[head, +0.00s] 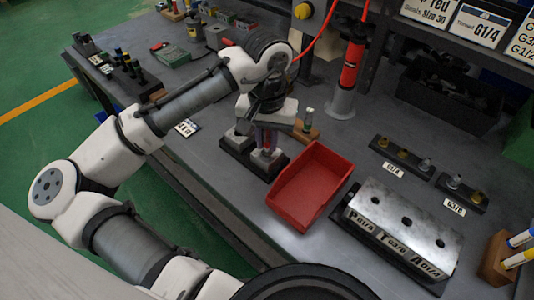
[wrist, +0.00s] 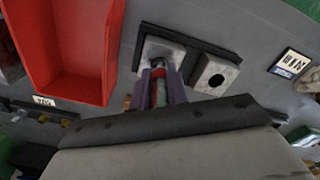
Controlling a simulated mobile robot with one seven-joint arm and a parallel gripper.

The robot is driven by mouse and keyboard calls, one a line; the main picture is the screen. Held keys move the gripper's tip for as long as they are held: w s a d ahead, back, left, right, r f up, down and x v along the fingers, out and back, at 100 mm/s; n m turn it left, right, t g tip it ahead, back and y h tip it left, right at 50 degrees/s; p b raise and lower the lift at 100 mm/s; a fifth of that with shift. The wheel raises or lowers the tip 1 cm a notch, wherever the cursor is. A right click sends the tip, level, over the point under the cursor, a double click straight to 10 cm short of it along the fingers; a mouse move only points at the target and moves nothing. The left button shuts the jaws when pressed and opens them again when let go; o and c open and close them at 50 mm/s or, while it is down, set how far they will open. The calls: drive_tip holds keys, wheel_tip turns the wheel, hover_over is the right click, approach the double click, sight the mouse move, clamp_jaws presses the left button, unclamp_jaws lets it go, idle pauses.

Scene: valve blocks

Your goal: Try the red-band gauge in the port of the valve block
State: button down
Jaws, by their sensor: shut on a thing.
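My gripper (wrist: 160,82) points down and is shut on the red-band gauge (wrist: 158,73), a slim plug with a red band and a greenish part between the purple fingers. The gauge stands over the near block (wrist: 153,47) of two small grey blocks on a black base. Its lower end is at that block's top; I cannot tell how deep it sits in the port. The other block (wrist: 213,76) shows an open dark port. In the head view, my gripper (head: 264,138) partly hides the gauge and blocks. A larger silver valve block (head: 420,215) with labelled ports stands at the right.
A red tray (head: 310,185) lies right beside the small blocks. A wooden stand (head: 307,133) is just behind my gripper. A wooden pen holder (head: 495,262) is at the right edge.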

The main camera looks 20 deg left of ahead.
drive_tip(key=shift+r+p, duration=2.5)
drive_tip(key=shift+r, duration=0.2)
